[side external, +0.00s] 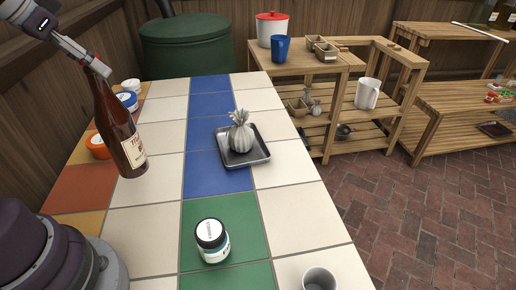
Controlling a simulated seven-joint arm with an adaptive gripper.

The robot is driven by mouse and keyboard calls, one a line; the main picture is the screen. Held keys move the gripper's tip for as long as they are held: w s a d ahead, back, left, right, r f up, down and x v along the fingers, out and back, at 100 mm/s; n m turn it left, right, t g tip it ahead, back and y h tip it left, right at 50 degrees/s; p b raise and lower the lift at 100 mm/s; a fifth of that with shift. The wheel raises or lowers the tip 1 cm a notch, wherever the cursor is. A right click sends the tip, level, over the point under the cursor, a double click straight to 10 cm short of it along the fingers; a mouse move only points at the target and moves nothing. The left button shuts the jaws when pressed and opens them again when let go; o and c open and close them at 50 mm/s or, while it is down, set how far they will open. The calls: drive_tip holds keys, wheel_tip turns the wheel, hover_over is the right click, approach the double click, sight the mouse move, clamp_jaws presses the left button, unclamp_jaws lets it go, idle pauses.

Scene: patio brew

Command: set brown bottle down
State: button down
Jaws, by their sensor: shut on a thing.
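The brown bottle (118,132) with a cream label is at the left of the side external view, upright with a slight tilt. My gripper (98,68) is shut on its neck from above. The bottle's base appears over the white tiles of the tiled table (140,224); I cannot tell whether it touches the surface. The bottle hides part of the containers behind it.
An orange bowl (97,146) and blue-and-white jar (127,101) stand close behind the bottle. A tray (262,154) holds a grey bulb-like object (240,134). A dark-lidded jar (212,240) and grey cup (319,279) stand nearer. White tiles between are clear.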

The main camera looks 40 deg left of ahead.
drive_tip(key=shift+s+d+r, duration=0.1)
drive_tip(key=shift+s+d, duration=0.05)
drive_tip(key=w+d+r+m+h, duration=0.2)
drive_tip(key=w+d+m, duration=0.2)
drive_tip(key=w+d, duration=0.25)
drive_tip(key=w+d+r+m+g+h, duration=0.1)
drive_tip(key=d+m+h, duration=0.15)
drive_tip(key=d, duration=0.95)
drive_tip(key=w+d+r+m+g+h, duration=0.15)
drive_tip(key=d+m, duration=0.25)
drive_tip(key=d, duration=0.7)
wheel_tip(320, 180, down, 9)
drive_tip(key=shift+s+f+y, duration=0.15)
drive_tip(key=shift+s+y, duration=0.2)
drive_tip(key=shift+y, duration=0.05)
drive_tip(key=c, duration=0.8)
unclamp_jaws()
drive_tip(key=shift+f, duration=0.15)
